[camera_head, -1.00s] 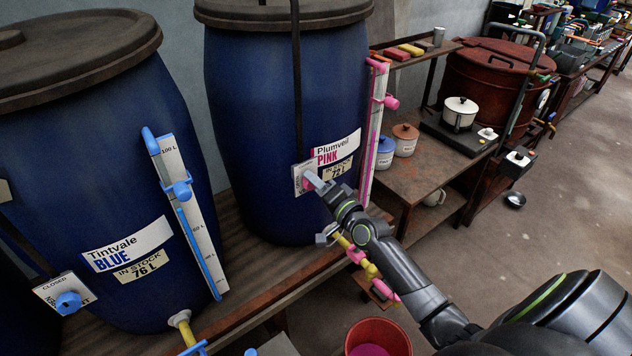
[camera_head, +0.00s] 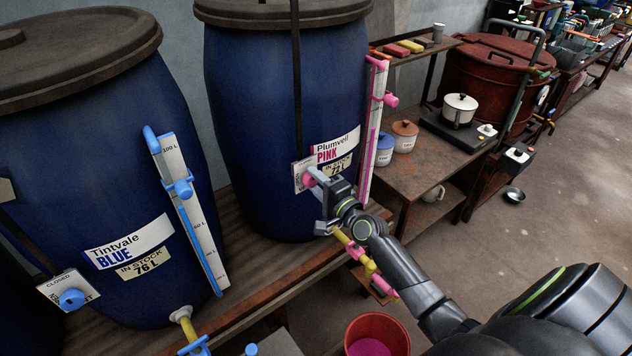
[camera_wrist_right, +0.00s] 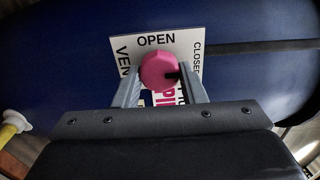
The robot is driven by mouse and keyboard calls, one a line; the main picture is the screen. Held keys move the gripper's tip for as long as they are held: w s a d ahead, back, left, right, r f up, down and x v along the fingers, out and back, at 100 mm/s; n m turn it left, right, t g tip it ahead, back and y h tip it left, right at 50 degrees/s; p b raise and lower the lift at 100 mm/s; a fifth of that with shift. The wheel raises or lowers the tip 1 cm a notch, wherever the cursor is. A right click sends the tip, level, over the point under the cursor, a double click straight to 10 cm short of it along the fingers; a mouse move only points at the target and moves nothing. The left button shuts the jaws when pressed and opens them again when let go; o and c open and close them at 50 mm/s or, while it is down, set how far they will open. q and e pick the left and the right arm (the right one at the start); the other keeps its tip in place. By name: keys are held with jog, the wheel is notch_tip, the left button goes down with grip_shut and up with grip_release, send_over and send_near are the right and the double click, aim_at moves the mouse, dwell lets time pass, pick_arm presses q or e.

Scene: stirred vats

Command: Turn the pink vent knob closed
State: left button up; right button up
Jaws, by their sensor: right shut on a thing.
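The pink vent knob (camera_wrist_right: 158,71) sits on a white plate (camera_wrist_right: 158,42) on the pink vat's side. In the wrist view the plate reads OPEN above the knob and CLOSED to its right. A dark mark on the knob's face points right and slightly down. My right gripper (camera_wrist_right: 160,86) is shut on the knob, with one finger on each side of it. In the head view the right gripper (camera_head: 315,180) covers part of the knob and the plate. The vat (camera_head: 260,120) is dark blue and labelled Plumveil PINK. My left gripper is not in view.
The blue vat (camera_head: 90,180) stands at the left with its own blue knob (camera_head: 71,299). A pink-marked gauge (camera_head: 372,130) rises right of the pink vat. A yellow and pink tap (camera_head: 365,262) is below my right gripper. A red bucket (camera_head: 402,330) stands lower down.

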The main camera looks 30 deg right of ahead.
jog(key=o, duration=1)
jog(key=s+d+b, duration=0.1)
jog(key=s+d, duration=0.1)
jog(key=s, duration=1.5)
jog(key=shift+s+d, duration=0.15)
jog(key=shift+d, duration=0.1)
